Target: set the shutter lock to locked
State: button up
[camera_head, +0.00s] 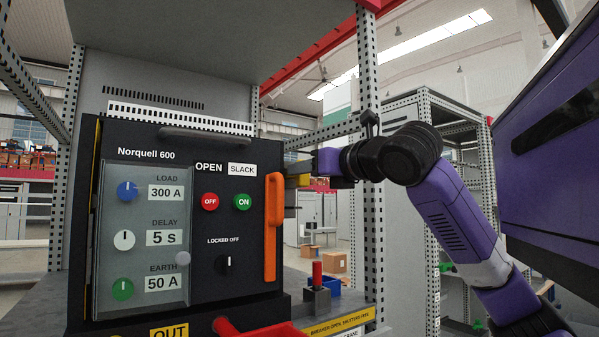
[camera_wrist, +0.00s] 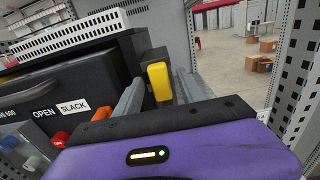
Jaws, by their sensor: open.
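The breaker front, marked Norquell 600 (camera_head: 146,154), fills the left of the head view. My gripper (camera_wrist: 160,92) is open, with one grey finger on each side of the yellow block. I cannot tell whether the fingers touch it. In the head view my gripper (camera_head: 300,174) is at the cabinet's right side, just beyond the orange handle. No lock position marking is readable.
The orange handle (camera_head: 273,227) stands upright beside my gripper. A black knob (camera_head: 223,265) under LOCKED OFF, a red OFF button (camera_head: 210,202) and a green ON button (camera_head: 242,202) are on the panel. A perforated post (camera_head: 368,95) rises close to my arm.

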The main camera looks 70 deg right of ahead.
jog(key=shift+c, duration=0.2)
grip_shut()
jog(key=shift+s, duration=0.1)
dwell(1.1)
